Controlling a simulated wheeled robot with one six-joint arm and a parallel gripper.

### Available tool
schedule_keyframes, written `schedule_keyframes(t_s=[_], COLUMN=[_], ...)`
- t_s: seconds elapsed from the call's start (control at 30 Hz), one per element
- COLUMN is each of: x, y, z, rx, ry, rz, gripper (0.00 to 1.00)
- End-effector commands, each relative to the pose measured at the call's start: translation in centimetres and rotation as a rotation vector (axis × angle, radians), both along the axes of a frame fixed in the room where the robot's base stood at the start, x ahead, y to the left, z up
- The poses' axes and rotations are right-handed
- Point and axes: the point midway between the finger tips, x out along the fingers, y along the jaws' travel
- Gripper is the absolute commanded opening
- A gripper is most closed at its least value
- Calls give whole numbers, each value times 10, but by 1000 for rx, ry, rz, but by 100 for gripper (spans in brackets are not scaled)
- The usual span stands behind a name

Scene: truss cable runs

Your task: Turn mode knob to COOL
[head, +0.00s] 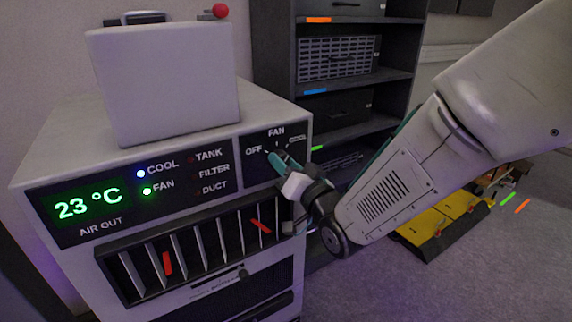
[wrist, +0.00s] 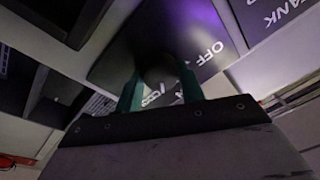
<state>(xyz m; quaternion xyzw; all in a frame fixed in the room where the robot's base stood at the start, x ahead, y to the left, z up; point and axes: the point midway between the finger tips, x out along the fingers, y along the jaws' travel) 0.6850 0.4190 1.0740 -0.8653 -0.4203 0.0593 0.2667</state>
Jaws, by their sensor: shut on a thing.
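The mode knob (wrist: 156,66) is a dark round shape between my teal fingers in the wrist view. My gripper (head: 279,160) is shut on it at the control panel (head: 258,171), on the upper right of the unit's front. It also shows in the wrist view (wrist: 162,84). In the head view the panel reads OFF, FAN and a small third label at right that is hard to read. My fingers mostly hide the knob there, so its pointer cannot be made out. On the display (head: 88,207), which reads 23 °C, the COOL light (head: 141,174) glows blue and the FAN light (head: 147,190) green.
The air outlet (head: 200,245) with upright slats and red strips is just below the panel. A dark shelf (head: 340,90) stands behind. Yellow cases (head: 440,222) lie on the floor at right.

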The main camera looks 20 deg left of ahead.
Motion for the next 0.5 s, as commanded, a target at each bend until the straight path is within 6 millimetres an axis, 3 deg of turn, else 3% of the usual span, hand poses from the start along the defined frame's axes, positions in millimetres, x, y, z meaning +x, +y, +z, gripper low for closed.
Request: schedule_keyframes(t_s=[0.5], x=[-1], y=[0], z=[-1], rx=[145], ry=[174], rz=[0], gripper=[16])
